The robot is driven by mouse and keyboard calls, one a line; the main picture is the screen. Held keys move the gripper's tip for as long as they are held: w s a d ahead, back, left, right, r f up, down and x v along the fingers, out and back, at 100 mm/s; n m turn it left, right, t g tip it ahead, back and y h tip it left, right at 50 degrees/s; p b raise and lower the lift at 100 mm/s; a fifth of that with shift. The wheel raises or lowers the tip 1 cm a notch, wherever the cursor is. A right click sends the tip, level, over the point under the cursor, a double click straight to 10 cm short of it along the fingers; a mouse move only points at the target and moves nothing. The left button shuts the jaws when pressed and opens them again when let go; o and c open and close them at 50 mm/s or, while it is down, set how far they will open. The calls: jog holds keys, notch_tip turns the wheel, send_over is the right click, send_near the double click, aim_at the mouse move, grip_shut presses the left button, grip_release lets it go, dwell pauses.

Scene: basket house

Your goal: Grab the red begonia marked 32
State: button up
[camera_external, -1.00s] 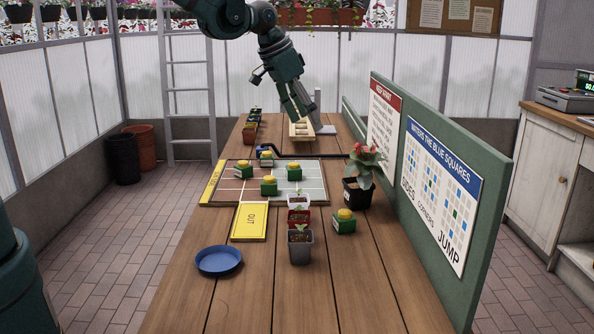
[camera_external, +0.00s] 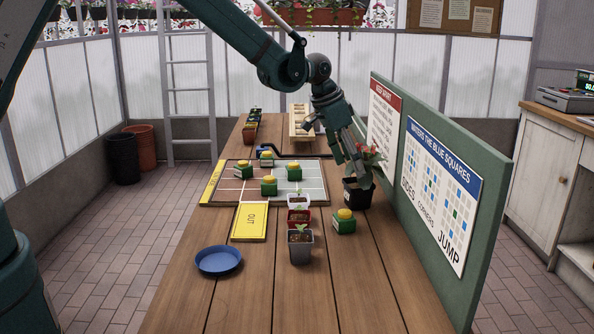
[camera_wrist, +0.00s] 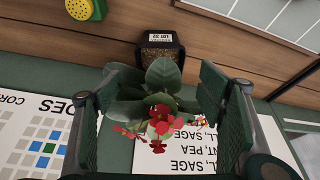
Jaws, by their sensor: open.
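The red begonia, with red flowers and green leaves (camera_wrist: 160,110), grows from a black square pot (camera_external: 357,193) at the right side of the table. In the wrist view its pot (camera_wrist: 160,53) carries a white label that appears to read LOT 32. My gripper (camera_external: 362,182) is open over the plant in the external view and covers part of its foliage. In the wrist view the two dark green fingers of my gripper (camera_wrist: 165,120) stand either side of the flowers and leaves. The pot stands upright on the table, beyond the fingertips.
A green board with posters (camera_external: 440,185) stands close to the right of the begonia. A green and yellow block (camera_external: 344,222) and several small seedling pots (camera_external: 300,246) stand nearer. A gridded board (camera_external: 230,185) bears similar blocks. A blue saucer (camera_external: 218,260) lies at front left.

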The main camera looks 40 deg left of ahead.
aim_at(359, 183)
jog(key=shift+f, duration=0.15)
jog(key=shift+x, duration=1.2)
jog(key=shift+b+x, duration=0.55)
jog(key=shift+x, duration=2.05)
jog(key=c, duration=1.1)
jog(key=shift+r+p, duration=0.6)
jog(key=shift+r, duration=4.45)
